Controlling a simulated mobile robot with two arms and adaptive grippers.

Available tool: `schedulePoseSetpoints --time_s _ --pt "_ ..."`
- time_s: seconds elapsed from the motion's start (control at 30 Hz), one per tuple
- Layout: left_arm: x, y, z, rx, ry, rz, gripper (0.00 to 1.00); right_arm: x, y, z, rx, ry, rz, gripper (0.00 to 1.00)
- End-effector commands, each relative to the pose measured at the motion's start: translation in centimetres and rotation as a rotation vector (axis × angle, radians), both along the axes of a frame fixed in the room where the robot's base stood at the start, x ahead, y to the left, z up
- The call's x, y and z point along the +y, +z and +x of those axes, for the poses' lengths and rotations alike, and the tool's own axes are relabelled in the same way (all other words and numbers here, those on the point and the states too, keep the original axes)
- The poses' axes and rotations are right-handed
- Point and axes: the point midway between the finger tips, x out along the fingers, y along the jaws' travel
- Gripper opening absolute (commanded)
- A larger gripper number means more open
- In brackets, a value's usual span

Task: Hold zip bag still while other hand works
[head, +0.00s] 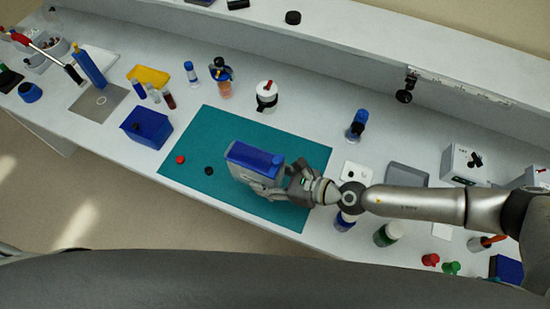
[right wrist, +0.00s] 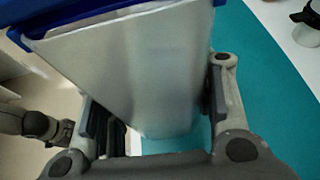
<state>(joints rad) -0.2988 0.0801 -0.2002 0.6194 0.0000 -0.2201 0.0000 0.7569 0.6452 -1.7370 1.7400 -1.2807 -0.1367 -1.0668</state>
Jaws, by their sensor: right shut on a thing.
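The zip bag (head: 240,168) stands over the teal mat (head: 205,135), pale grey with a blue top edge. In the right wrist view the pale bag (right wrist: 140,75) fills the space between the fingers, its blue top toward the upper edge. My right gripper (head: 270,188) is shut on the bag from its right and near side. The finger pads in the right wrist view (right wrist: 155,105) lie on both sides of it. Whether the bag's bottom touches the mat is hidden. My left gripper does not show in the head view.
A red cap (head: 180,160) and a black cap (head: 209,171) lie on the mat left of the bag. A blue box (head: 147,127) stands beyond the mat's left edge. A white-bodied jar (head: 266,97) and a blue-topped bottle (head: 357,125) stand behind. The mat's far part is clear.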

Motion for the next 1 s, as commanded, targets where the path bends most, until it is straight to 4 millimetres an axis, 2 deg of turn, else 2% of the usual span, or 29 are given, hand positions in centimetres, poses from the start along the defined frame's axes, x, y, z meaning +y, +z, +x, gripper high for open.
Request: schedulePoseSetpoints --time_s 0.03,0.3,0.43,1.0 --pt "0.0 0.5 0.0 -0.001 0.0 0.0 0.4 0.4 0.7 -0.7 0.0 0.005 0.004 0.26" --pt "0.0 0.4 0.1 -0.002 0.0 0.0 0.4 1.4 1.6 -3.3 0.0 0.002 0.003 0.26" --pt "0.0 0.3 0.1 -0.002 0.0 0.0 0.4 1.6 1.7 -3.9 -0.001 0.0 0.001 0.26" --pt "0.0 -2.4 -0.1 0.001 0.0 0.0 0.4 0.9 -0.2 -2.3 -0.002 -0.001 -0.001 0.26"
